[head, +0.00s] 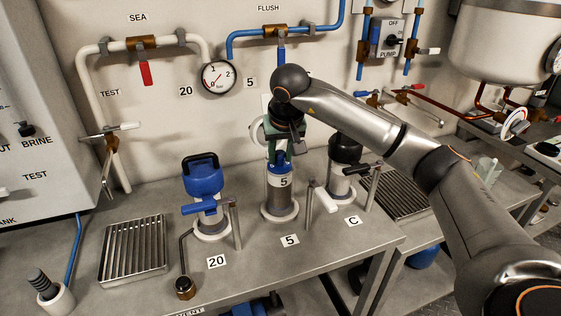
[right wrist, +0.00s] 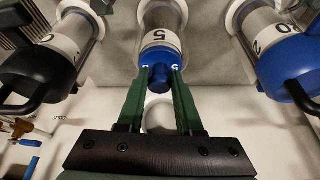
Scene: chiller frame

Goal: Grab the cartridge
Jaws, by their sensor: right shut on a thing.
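The cartridge (head: 280,180) marked 5 stands upright in the middle holder on the bench, with a blue top. It also shows in the right wrist view (right wrist: 160,62), with its blue knob between my fingers. My right gripper (head: 278,160) comes down over it from above. Its green fingers (right wrist: 160,76) are shut on the blue knob, one on each side. The cartridge's lower part is hidden in the holder. My left gripper is not in view.
A blue-lidded housing (head: 203,178) stands left of the cartridge, by the 20 label. A black-lidded housing (head: 344,150) stands close on the right, by the C label. A slotted drain tray (head: 134,247) lies at the left.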

